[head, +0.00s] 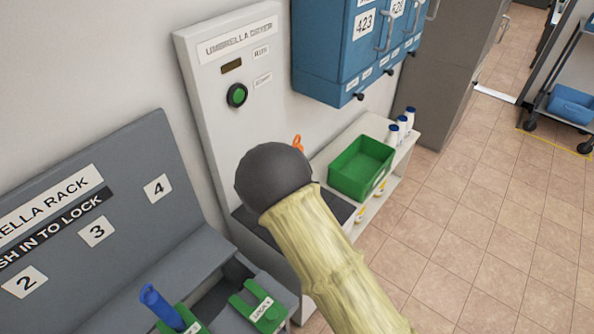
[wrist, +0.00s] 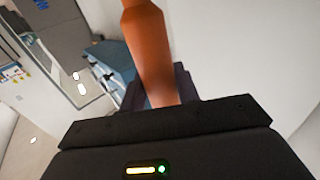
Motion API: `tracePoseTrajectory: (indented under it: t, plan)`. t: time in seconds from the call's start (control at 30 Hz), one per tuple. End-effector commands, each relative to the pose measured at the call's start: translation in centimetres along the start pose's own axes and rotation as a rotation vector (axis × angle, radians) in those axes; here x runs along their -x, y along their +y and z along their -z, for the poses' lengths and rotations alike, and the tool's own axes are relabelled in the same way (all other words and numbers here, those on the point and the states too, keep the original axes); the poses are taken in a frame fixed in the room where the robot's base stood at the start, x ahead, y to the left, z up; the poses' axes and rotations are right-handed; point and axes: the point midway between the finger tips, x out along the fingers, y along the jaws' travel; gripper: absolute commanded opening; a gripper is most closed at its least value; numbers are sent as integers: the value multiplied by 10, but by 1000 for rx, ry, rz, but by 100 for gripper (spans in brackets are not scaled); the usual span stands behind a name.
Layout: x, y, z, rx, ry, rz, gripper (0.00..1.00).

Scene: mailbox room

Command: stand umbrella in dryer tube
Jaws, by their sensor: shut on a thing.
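The orange umbrella (wrist: 152,50) runs up through the wrist view between the jaws of my gripper (wrist: 160,92), which is shut on it. In the head view only a small orange tip of it (head: 298,142) shows beyond my arm; its lower part is hidden. The umbrella dryer (head: 220,95) is a tall white panel with a green button (head: 237,95), against the wall. Its dark base top (head: 339,207) is mostly covered by my arm. I cannot see the tube opening, nor whether the umbrella is in it. My gripper is hidden in the head view.
A grey umbrella rack (head: 130,200) stands at left, with a blue umbrella (head: 160,305) and green locks (head: 258,306). A green bin (head: 361,168) and white bottles (head: 403,125) stand on a shelf right of the dryer. Blue mailboxes (head: 345,50) hang above. Tiled floor at right is clear.

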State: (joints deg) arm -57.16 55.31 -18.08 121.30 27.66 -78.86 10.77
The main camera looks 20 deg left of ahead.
Motion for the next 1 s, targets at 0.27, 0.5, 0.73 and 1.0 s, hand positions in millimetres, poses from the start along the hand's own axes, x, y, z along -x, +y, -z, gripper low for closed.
tracePoseTrajectory:
  t: [0.27, 0.5, 0.73, 1.0]
  plan:
    - [0, 0, -28, 0, 3, 0, 0]
    - [0, 0, -42, 0, 2, 0, 0]
    - [0, 0, -43, -1, 2, 0, 0]
    - [0, 0, -43, 0, 2, 0, 57]
